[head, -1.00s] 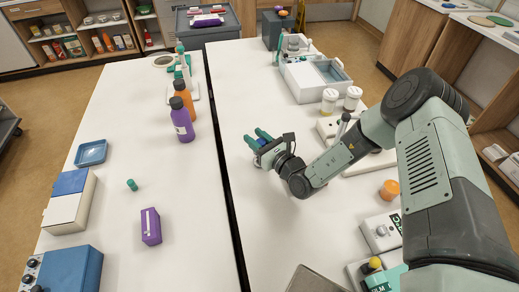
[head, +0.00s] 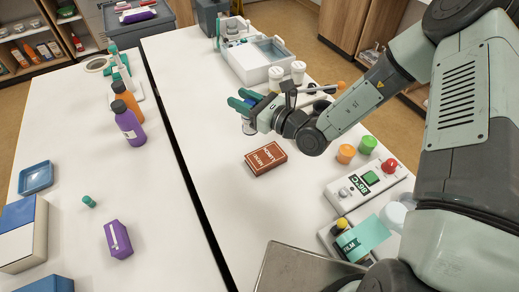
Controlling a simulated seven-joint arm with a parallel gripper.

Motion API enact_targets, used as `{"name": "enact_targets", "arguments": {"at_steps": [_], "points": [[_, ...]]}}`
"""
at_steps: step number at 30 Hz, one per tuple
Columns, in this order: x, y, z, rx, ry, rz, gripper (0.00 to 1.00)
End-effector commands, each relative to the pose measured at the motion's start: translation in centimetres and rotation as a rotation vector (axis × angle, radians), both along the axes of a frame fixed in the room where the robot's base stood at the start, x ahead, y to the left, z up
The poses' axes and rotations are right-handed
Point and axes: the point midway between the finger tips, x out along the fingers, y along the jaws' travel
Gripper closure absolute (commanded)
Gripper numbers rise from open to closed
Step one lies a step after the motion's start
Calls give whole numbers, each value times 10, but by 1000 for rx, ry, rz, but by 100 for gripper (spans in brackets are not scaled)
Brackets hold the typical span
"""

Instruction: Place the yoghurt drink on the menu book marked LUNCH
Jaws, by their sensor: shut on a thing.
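My gripper (head: 252,107) is in the head view, over the right-hand table. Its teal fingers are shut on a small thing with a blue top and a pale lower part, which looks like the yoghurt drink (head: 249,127). The fingers hide much of it. The reddish-brown menu book (head: 265,158) lies flat on the white table, with lettering that appears to read MENU and LUNCH. The gripper and the drink are beyond the book in the picture, up and slightly left of it. Nothing lies on the book.
Orange (head: 346,153) and green (head: 368,143) small round items and a box with a green panel (head: 371,178) stand right of the book. White jars (head: 276,77) are behind the gripper. A dark gap (head: 187,178) divides the tables. The table left of the book is clear.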

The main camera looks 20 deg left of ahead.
Motion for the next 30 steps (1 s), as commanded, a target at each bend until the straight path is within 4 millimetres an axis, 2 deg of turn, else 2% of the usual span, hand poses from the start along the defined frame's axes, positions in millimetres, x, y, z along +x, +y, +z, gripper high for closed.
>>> {"name": "enact_targets", "arguments": {"at_steps": [1, 3, 7, 15, 22, 27, 30], "points": [[1, -16, 3, 0, 0, -5, 100], [-1, -32, 6, 0, -1, -2, 100], [-3, -47, 3, 1, 2, 2, 100], [-4, -49, -43, 1, 2, 4, 100], [-4, -49, -62, 0, 1, 3, 100], [-4, -48, -87, 0, 2, 4, 100], [-4, -49, -92, 0, -1, 3, 100]]}}
